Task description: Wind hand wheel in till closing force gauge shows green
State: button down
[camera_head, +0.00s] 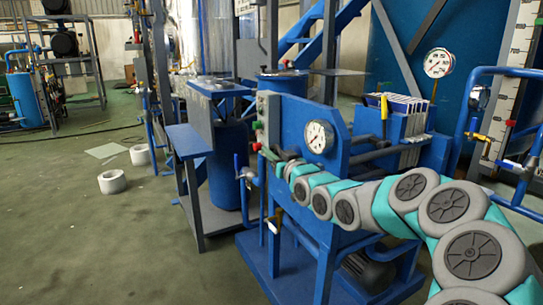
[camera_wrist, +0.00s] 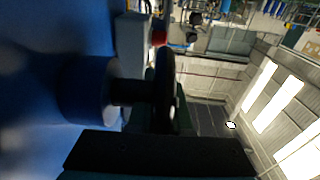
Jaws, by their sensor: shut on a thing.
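The hand wheel (camera_wrist: 165,88) shows edge-on in the wrist view as a dark rim on a short shaft that comes out of a blue round housing (camera_wrist: 85,90). My gripper (camera_wrist: 163,115) is shut on the wheel's rim. In the head view my gripper (camera_head: 282,164) is at the left end of the blue press frame, and the wheel is hard to make out there. A white round gauge (camera_head: 319,137) with a reddish mark faces me on the frame's blue end plate. Its needle is too small to read, so I cannot tell whether it shows green.
A grey control box (camera_head: 268,115) with red and green buttons sits just above my gripper. A second gauge (camera_head: 438,63) stands behind the white plate stack (camera_head: 405,103). Blue pipes with valves (camera_head: 480,135) stand at right. Open floor (camera_head: 90,220) lies at left, with white rings (camera_head: 112,181).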

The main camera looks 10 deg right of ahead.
jog(key=shift+f+t+b, duration=0.1)
jog(key=shift+t+b, duration=0.5)
jog(key=shift+s+r+t+y, duration=0.1)
jog(key=shift+r+t+y, duration=0.2)
jog(key=shift+r+t, duration=0.1)
jog(key=c, duration=0.8)
grip_release()
jog(key=shift+c, duration=0.2)
jog(key=v, duration=0.7)
jog(key=shift+s+d+b, duration=0.15)
jog(key=shift+s+b, duration=0.2)
jog(key=shift+b, duration=0.1)
jog(key=shift+f, duration=0.1)
